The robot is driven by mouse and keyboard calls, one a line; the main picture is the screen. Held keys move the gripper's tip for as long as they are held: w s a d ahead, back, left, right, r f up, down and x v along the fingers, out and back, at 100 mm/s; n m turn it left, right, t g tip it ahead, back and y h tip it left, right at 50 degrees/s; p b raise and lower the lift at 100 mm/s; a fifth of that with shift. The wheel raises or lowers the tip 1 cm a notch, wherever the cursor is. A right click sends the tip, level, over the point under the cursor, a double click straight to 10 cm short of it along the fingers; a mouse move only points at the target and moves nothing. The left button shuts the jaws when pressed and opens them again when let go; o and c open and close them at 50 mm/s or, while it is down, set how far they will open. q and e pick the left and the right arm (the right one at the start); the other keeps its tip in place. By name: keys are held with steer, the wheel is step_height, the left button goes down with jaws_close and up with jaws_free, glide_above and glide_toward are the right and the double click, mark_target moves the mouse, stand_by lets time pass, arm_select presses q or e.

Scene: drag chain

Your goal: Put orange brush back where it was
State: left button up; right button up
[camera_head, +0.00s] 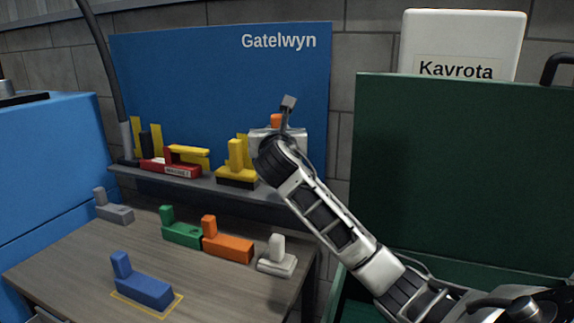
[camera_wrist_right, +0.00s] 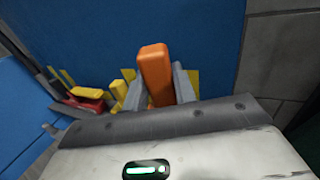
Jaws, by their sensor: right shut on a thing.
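My right gripper (camera_head: 276,128) is raised in front of the blue back panel, at the right end of the shelf. It is shut on an orange piece, the orange brush (camera_head: 277,119), whose top shows above the gripper. In the right wrist view the orange brush (camera_wrist_right: 155,75) stands up between the two grey fingers (camera_wrist_right: 158,88); its lower part is hidden. A second orange piece (camera_head: 228,246), a long block with an upright end, sits on the table beside a green one (camera_head: 183,234). My left gripper is not in view.
A blue block (camera_head: 143,290) sits in a yellow outline at the table's front. Grey (camera_head: 115,212) and white (camera_head: 277,263) pieces stand on the table. The shelf (camera_head: 204,184) holds a red piece (camera_head: 172,167) and several yellow ones. A dark green panel (camera_head: 460,170) stands right.

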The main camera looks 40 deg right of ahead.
steer(key=shift+w+d+f, duration=0.4)
steer(key=shift+d+f, duration=0.45)
steer(key=shift+f, duration=0.7)
steer(key=shift+w+d+f, duration=0.4)
steer(key=shift+d+f, duration=0.5)
steer(key=shift+f, duration=0.65)
steer(key=shift+w+d+f, duration=0.4)
steer(key=shift+d+f, duration=0.45)
steer(key=shift+f, duration=0.7)
steer(key=shift+f, duration=0.1)
steer(key=o, duration=1)
steer(key=shift+f, duration=0.1)
steer(key=shift+r, duration=0.2)
steer(key=v, duration=1.2)
steer(key=shift+b, duration=0.45)
steer(key=shift+f, duration=0.1)
